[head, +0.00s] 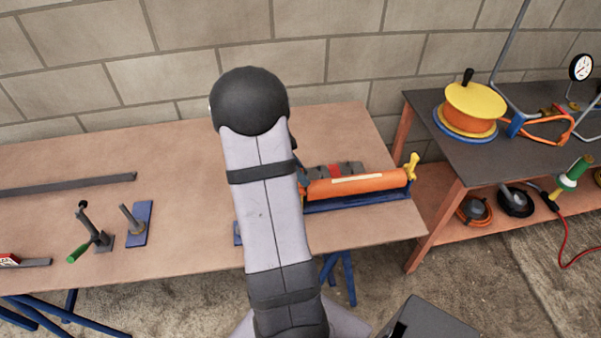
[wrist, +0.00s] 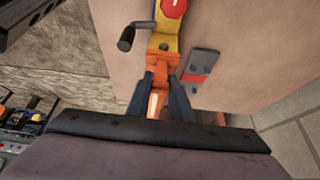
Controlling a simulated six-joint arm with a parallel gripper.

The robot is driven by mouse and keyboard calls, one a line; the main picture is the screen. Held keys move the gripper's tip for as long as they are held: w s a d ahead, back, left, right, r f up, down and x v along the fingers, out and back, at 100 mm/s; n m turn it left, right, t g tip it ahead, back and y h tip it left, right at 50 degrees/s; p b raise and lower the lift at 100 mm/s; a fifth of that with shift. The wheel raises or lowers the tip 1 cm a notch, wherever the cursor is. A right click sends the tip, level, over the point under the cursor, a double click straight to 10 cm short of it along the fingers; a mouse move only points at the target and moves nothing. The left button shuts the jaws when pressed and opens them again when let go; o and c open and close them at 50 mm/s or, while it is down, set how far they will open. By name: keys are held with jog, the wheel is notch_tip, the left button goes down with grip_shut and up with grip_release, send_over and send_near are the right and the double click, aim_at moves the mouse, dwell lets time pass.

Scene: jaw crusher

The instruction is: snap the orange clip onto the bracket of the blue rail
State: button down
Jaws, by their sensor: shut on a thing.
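In the wrist view, my gripper (wrist: 161,85) has its two dark fingers on either side of an orange piece with a pale strip, which I take to be the orange clip (wrist: 160,64). It is shut on this piece. A yellow part with a red disc (wrist: 167,22) lies just beyond it. My arm hides the rail's middle, the gripper and the bracket. I cannot tell whether the clip touches the bracket.
A grey-and-red block (wrist: 201,68) lies beside the clip, with a dark crank handle (wrist: 127,38) opposite. A yellow knob (head: 411,166) stands at the orange body's right end. Tools and a blue plate (head: 142,210) lie on the table's left. A side bench (head: 480,160) holds a yellow reel.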

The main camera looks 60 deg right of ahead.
jog(key=shift+f, duration=0.15)
jog(key=c, duration=1.5)
grip_release()
jog(key=shift+b+v, duration=0.85)
jog(key=shift+v, duration=2.85)
